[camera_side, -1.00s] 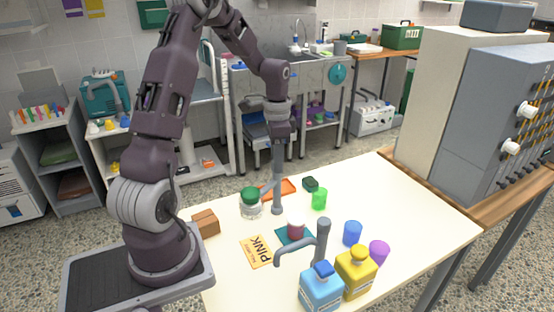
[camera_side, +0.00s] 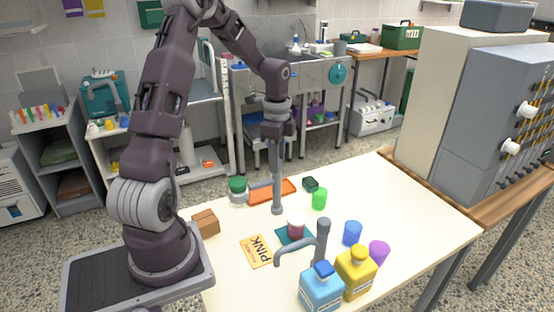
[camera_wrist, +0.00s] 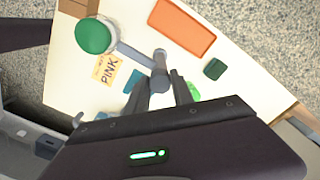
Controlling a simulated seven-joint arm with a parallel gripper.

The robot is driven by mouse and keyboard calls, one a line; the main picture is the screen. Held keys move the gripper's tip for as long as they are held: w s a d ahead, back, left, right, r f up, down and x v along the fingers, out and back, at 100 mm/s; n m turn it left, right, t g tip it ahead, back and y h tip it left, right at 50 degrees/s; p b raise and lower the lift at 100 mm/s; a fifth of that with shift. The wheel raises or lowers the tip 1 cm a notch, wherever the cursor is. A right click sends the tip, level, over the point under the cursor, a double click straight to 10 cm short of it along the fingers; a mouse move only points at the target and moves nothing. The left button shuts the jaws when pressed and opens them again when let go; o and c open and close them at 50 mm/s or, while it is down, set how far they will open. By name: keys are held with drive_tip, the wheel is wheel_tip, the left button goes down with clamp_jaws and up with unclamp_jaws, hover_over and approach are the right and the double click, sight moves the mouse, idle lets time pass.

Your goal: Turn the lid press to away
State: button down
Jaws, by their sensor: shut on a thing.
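The lid press (camera_side: 277,185) is a grey upright post on the pale table with a side arm low down. In the side view that arm points left to a green-lidded glass jar (camera_side: 238,190); I cannot tell whether the jar hangs from it or stands. My gripper (camera_side: 277,143) comes straight down over the post and is shut on it. In the wrist view my gripper (camera_wrist: 162,90) has its fingers on both sides of the post (camera_wrist: 159,72), and the arm runs up-left to the green lid (camera_wrist: 93,36). A second grey post with a hooked arm (camera_side: 321,240) stands in front.
An orange tray (camera_side: 285,191) lies behind the post. A brown box (camera_side: 205,223), a PINK card (camera_side: 257,251), a jar (camera_side: 296,228) on a teal mat, a green cup (camera_side: 319,199), a blue cup (camera_side: 352,233) and a yellow bottle (camera_side: 355,272) surround it. The table's right part is clear.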

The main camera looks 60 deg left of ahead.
idle(0.3)
drive_tip(key=c, duration=1.1)
unclamp_jaws()
wheel_tip(320, 180, up, 7)
drive_tip(key=shift+f, duration=0.15)
drive_tip(key=shift+d+r, duration=0.1)
drive_tip(key=shift+r, duration=0.2)
drive_tip(key=s+d+r+n+t+y, duration=0.1)
drive_tip(key=s+d+r+n, duration=0.1)
drive_tip(key=d+r, duration=0.3)
drive_tip(key=s+d+r+n+t+y, duration=0.1)
drive_tip(key=s+d+r, duration=0.15)
drive_tip(key=d, duration=0.45)
drive_tip(key=s+d+n+t, duration=0.1)
drive_tip(key=s+d+n, duration=0.1)
drive_tip(key=s+d, duration=0.2)
drive_tip(key=s+d+r+n+t+h, duration=0.1)
drive_tip(key=s+d+n, duration=0.1)
drive_tip(key=s+d, duration=0.2)
drive_tip(key=s+d+r+n+t+h, duration=0.1)
drive_tip(key=s+d+n, duration=0.1)
drive_tip(key=s+d, duration=0.2)
drive_tip(key=shift+s+t, duration=0.3)
drive_tip(key=shift+s, duration=0.4)
